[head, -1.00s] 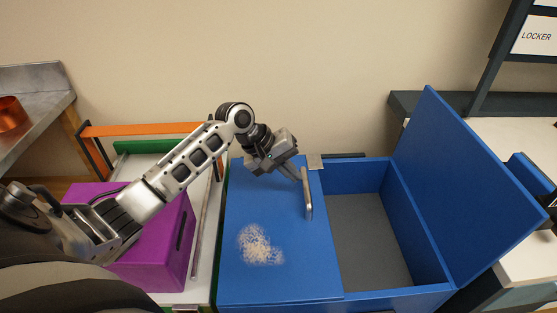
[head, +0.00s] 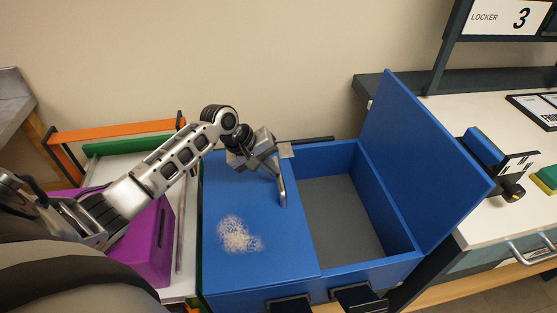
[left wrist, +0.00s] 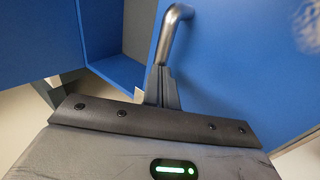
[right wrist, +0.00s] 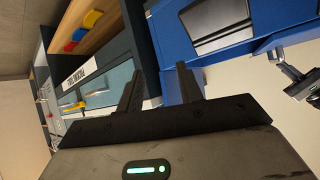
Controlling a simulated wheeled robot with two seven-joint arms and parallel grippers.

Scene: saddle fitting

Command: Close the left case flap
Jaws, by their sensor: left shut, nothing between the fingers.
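The blue case (head: 398,272) stands in front of me. Its left flap (head: 250,190) lies flat over the left half and carries a pale speckled patch (head: 238,235). A metal bar handle (head: 283,192) sits near the flap's inner edge and also shows in the left wrist view (left wrist: 172,32). My left gripper (head: 275,172) is shut and empty at the handle's far end; I cannot tell whether it touches. Its closed fingers (left wrist: 162,88) show beside the bar. My right gripper (right wrist: 158,80) is open and empty near the case's front, with a black latch (right wrist: 215,22) beyond.
The case's right flap (head: 425,160) stands up, and the right compartment (head: 342,215) is open with a bare grey floor. A purple box (head: 148,245) stands left of the case. A white counter (head: 470,110) with a locker sign (head: 495,17) is at right.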

